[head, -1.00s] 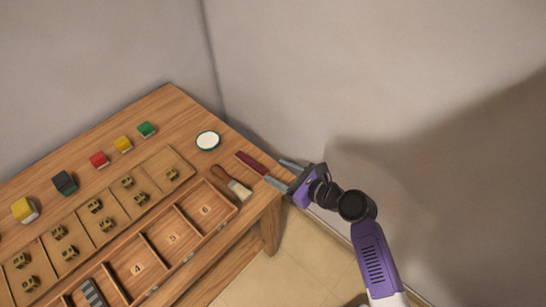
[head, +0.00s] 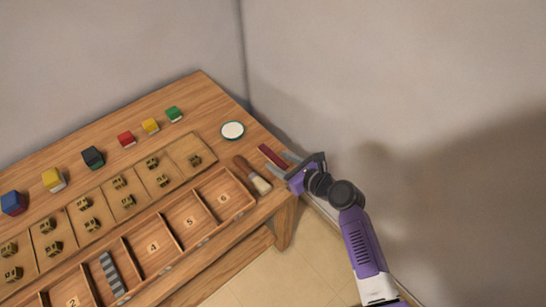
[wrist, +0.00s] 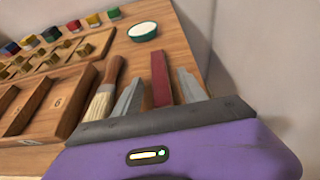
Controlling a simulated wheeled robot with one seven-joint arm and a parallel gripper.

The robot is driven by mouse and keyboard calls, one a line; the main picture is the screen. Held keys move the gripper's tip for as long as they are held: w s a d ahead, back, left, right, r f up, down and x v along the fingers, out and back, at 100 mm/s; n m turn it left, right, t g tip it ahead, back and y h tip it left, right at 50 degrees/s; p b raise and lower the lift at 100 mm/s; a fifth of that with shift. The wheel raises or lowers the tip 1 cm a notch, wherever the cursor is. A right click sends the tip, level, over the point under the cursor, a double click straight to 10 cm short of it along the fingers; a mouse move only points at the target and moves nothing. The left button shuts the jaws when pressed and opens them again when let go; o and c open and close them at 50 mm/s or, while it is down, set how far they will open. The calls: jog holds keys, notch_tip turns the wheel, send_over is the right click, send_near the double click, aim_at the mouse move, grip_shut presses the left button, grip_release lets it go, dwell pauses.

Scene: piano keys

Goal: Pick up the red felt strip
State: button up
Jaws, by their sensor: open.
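The red felt strip (head: 270,155) is a narrow dark red bar lying on the table near its right edge. In the wrist view the strip (wrist: 160,72) runs lengthwise away from me between my two fingers. My gripper (head: 285,166) is open and empty at the table's right edge. In the wrist view one finger of my gripper (wrist: 159,90) is on the left of the strip and one on the right. The strip's near end meets the gripper body's edge in the picture. I cannot tell whether the fingers touch the strip or the table.
A brush (head: 252,175) lies just left of my left finger. A round white-topped dish (head: 232,131) stands beyond it. The compartment tray (head: 222,199) and a board with small brass-coloured pieces (head: 185,150) fill the left. Coloured blocks (head: 126,139) line the back. Walls rise behind.

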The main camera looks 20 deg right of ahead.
grip_shut()
jog(key=shift+r, duration=0.15)
